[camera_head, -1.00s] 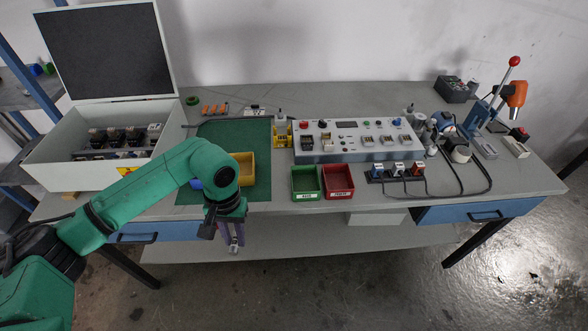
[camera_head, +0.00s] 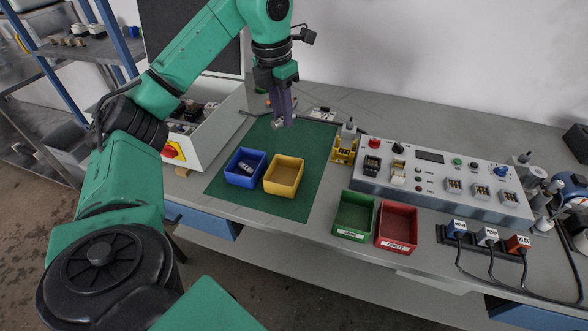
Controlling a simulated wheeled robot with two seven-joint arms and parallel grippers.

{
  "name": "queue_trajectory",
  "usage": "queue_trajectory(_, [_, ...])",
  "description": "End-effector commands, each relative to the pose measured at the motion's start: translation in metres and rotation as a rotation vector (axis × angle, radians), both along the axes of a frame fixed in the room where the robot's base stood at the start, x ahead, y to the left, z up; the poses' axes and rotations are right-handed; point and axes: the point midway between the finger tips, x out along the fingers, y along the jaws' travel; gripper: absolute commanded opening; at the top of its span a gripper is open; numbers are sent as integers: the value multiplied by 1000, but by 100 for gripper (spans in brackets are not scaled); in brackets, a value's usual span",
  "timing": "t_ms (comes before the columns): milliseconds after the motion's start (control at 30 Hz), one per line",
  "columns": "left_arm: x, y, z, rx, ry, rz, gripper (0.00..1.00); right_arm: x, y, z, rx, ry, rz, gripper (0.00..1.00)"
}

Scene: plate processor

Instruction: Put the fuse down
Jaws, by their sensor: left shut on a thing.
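My left gripper (camera_head: 284,118) points down above the back part of the green mat (camera_head: 227,145). It is shut on the fuse (camera_head: 277,123), a small silvery piece that shows at the fingertips and is partly hidden by them. The fuse appears to be held above the mat, behind the yellow bin (camera_head: 286,187). A blue bin (camera_head: 232,178) stands left of the yellow one and has small pale pieces in it. My right gripper is not in view.
A yellow holder (camera_head: 343,153) stands right of the mat, beside the grey control panel (camera_head: 430,181). A green bin (camera_head: 352,231) and a red bin (camera_head: 397,246) stand at the front. A white case with a raised dark lid (camera_head: 208,137) stands at left.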

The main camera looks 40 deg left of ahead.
Motion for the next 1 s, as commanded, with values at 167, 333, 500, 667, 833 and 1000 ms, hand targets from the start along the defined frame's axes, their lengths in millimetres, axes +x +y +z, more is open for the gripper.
queue_trajectory(167, [-2, 5, -18, 1, 5, 120, 0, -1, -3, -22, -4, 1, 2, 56])
queue_trajectory(333, [-3, 5, -79, 1, 7, 118, 0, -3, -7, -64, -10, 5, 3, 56])
queue_trajectory(500, [-4, 6, -127, 4, 10, 118, 0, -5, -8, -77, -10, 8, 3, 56])
queue_trajectory(667, [-3, 5, -155, 2, 5, 116, 0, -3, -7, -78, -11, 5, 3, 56])
queue_trajectory(833, [-3, 5, -187, 2, 7, 116, 0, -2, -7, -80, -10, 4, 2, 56])
queue_trajectory(1000, [-2, 5, -194, 1, 1, 116, 0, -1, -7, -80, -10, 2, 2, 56])
